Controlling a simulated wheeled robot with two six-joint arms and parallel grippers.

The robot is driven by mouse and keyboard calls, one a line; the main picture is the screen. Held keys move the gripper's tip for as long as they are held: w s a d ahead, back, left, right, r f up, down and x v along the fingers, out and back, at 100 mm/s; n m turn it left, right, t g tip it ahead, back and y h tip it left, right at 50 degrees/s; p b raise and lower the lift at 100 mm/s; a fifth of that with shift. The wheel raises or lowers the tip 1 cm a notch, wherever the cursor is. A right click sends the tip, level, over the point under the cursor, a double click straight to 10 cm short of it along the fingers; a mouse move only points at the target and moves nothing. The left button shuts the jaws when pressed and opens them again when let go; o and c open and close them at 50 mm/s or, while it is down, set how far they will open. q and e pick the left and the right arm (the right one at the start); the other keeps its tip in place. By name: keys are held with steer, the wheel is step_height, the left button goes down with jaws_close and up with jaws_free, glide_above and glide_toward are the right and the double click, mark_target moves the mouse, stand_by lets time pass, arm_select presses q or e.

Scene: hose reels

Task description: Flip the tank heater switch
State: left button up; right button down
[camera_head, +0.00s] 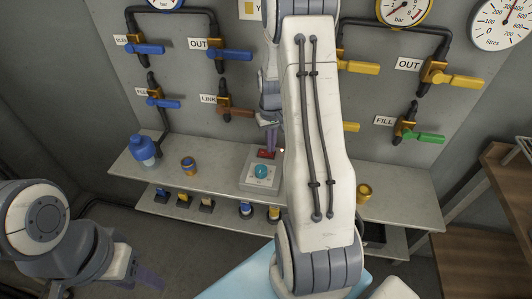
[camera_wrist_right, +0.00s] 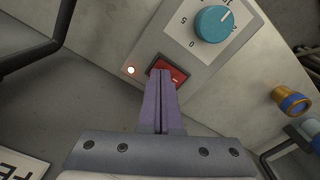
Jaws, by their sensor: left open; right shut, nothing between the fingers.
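The heater control box (camera_head: 259,184) stands on the shelf in the head view, with a teal dial and a red rocker switch (camera_head: 265,154). In the right wrist view the red switch (camera_wrist_right: 178,70) sits in a dark frame below the teal dial (camera_wrist_right: 213,24). A small lamp (camera_wrist_right: 130,70) beside it glows. My right gripper (camera_wrist_right: 160,76) is shut and empty, its purple fingertips over the switch and covering its left part. I cannot tell whether they touch it. My left gripper (camera_head: 150,279) is open and empty at the lower left, far from the box.
Behind are wall pipes with blue, yellow and green valve handles, such as the green one (camera_head: 424,137). My right arm hides the middle of the head view.

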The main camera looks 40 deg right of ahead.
steer(key=shift+f+b, duration=0.3)
steer(key=shift+f, duration=0.2)
step_height(320, 180, up, 7)
steer(key=p, duration=0.6)
steer(key=shift+r+p, duration=0.1)
steer(key=shift+p, duration=0.2)
stand_by(0.5)
